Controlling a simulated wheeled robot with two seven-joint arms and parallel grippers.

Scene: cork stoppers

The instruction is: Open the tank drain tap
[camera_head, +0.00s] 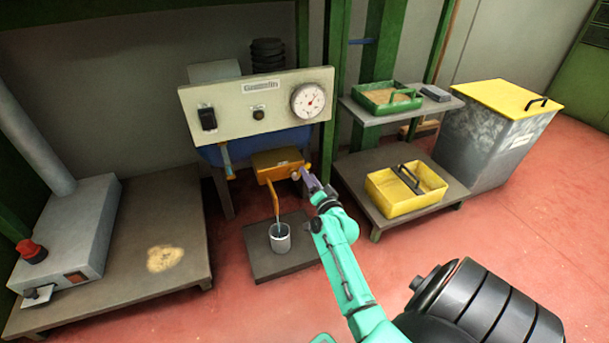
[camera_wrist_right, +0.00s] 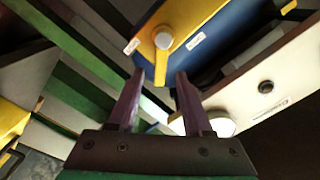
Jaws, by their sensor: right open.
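The orange tap block (camera_head: 278,164) sits on the blue tank below the cream gauge panel. A thin orange spout (camera_head: 275,197) hangs from it over a grey metal cup (camera_head: 280,238). In the right wrist view, the yellow block (camera_wrist_right: 190,20) carries a round grey hub (camera_wrist_right: 164,40) with a yellow lever (camera_wrist_right: 161,90) pointing down the picture. My right gripper (camera_head: 304,176) is at the right end of the block. Its purple fingers (camera_wrist_right: 160,76) are open, one on each side of the lever; I cannot tell whether they touch it. My left gripper is not in view.
The cream panel (camera_head: 235,117) with a round gauge (camera_head: 308,101) stands above the tap. A shelf (camera_head: 350,104) with a green tray and a yellow basket (camera_head: 380,199) stand to the right. A grey low bench (camera_head: 130,270) is at left. Red floor is clear in front.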

